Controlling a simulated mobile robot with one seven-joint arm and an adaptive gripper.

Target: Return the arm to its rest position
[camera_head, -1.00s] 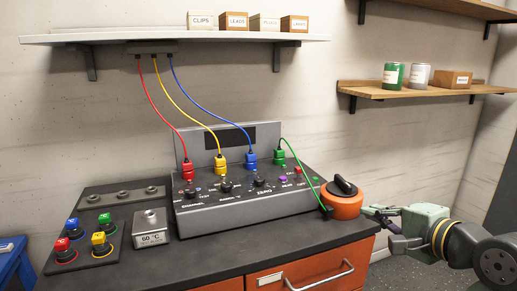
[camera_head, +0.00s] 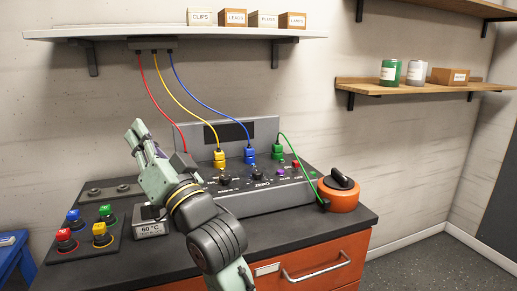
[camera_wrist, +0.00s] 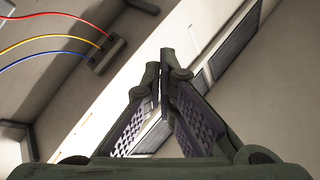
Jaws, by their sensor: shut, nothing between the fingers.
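My arm rises from the bottom of the head view, over the front of the bench, and leans up to the left. My gripper (camera_head: 139,130) is at its upper end, above the left part of the bench and left of the console. It is shut and empty. In the wrist view its two fingers (camera_wrist: 166,62) meet at the tips and point up past the shelf area. The arm hides the left end of the console (camera_head: 285,196), including the red plug, and part of the 60 °C block (camera_head: 150,229).
Red, yellow and blue cables hang from a socket strip (camera_head: 152,44) under the upper shelf (camera_head: 180,34), close to my gripper. A button panel (camera_head: 86,242) lies left, an orange lidded pot (camera_head: 341,198) right. The floor (camera_head: 440,262) right of the bench is clear.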

